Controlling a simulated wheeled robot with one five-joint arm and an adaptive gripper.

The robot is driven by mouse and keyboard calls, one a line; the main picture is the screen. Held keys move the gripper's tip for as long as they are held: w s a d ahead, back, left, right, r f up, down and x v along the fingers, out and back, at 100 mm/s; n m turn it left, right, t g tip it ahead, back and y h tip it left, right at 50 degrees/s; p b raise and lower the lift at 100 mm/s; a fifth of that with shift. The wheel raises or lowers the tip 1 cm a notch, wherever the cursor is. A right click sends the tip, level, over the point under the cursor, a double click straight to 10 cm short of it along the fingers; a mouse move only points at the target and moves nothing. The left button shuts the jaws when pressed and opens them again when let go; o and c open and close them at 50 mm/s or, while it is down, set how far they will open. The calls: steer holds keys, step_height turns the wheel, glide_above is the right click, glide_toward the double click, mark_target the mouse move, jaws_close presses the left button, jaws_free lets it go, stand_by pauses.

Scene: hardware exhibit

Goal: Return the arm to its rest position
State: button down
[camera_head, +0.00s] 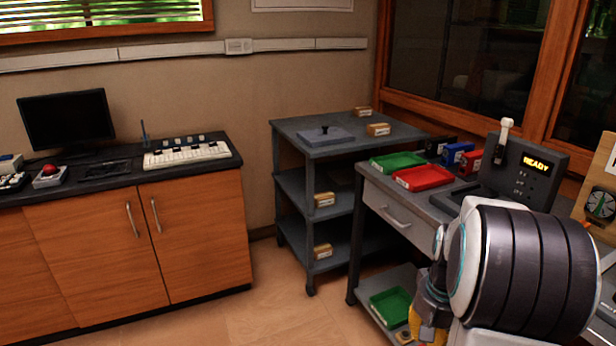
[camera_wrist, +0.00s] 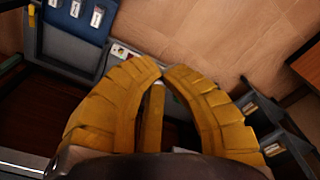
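My arm (camera_head: 525,270) is at the lower right of the head view, a thick white and dark grey link folded close to my body. My gripper (camera_wrist: 161,72) shows large in the wrist view, with yellow ribbed fingers curved inward and their tips almost meeting. Nothing shows held between them. In the head view only a bit of yellow at the end of the arm is seen; the rest is hidden behind the link.
A grey table with green (camera_head: 398,161) and red (camera_head: 423,178) trays and a READY console (camera_head: 532,172) stands close behind my arm. A grey shelf cart (camera_head: 290,128) and wooden cabinet (camera_head: 200,235) stand further left. Floor (camera_head: 285,318) between is clear.

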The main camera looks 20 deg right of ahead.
steer(key=s+a+r+n+t+p, duration=0.1)
steer(key=s+a+r+n+p, duration=0.2)
steer(key=a+r+p, duration=0.5)
steer(key=s+a+r+n+t+p, duration=0.2)
steer(key=s+a+r+n+p, duration=0.2)
steer(key=a+r+p, duration=0.5)
steer(key=a+r+n, duration=0.1)
steer(key=a+r, duration=0.3)
steer(key=r, duration=0.5)
